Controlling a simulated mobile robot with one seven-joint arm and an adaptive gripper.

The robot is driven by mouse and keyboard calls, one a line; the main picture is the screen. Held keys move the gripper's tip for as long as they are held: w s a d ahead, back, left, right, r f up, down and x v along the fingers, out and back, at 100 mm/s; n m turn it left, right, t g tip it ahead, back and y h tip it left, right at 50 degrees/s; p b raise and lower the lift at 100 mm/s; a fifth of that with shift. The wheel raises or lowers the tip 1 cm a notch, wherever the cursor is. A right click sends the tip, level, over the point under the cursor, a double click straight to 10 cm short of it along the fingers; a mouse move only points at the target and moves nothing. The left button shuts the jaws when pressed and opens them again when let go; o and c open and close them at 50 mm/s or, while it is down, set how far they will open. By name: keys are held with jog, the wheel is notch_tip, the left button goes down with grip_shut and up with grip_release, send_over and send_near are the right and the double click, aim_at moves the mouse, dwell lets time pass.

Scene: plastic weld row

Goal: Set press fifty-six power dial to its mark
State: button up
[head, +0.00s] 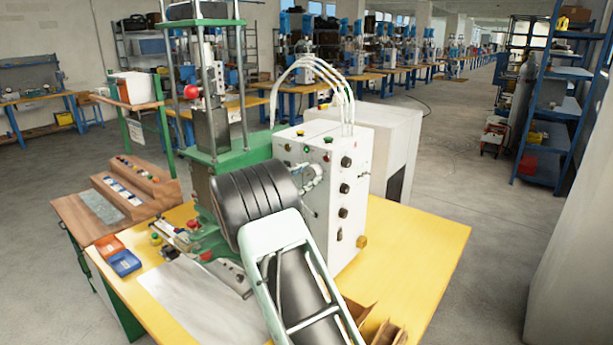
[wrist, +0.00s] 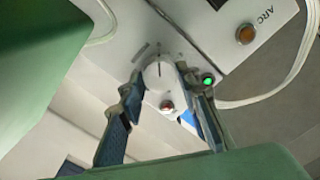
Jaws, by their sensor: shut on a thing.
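The power dial (wrist: 160,73) is a round white knob on the white face of the press's control box (head: 345,210). In the wrist view a dark pointer line on it points nearly straight up. A grey arc and a small dark tick show on the panel just above it. My gripper (wrist: 162,80) has one blue-grey finger on each side of the dial and is shut on it. In the head view my gripper (head: 313,178) is at the box's front face, and the dial is hidden or too small to make out.
A green lamp (wrist: 208,80), a red button (wrist: 167,105) and an amber button (wrist: 245,34) near the letters ARC sit around the dial. Pale hoses (head: 318,68) arch over the box. The green press frame (head: 240,150) stands left; the yellow table (head: 430,240) is clear at right.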

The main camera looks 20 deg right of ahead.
jog(key=o, duration=1.1)
jog(key=shift+a, duration=0.1)
jog(key=v, duration=1.2)
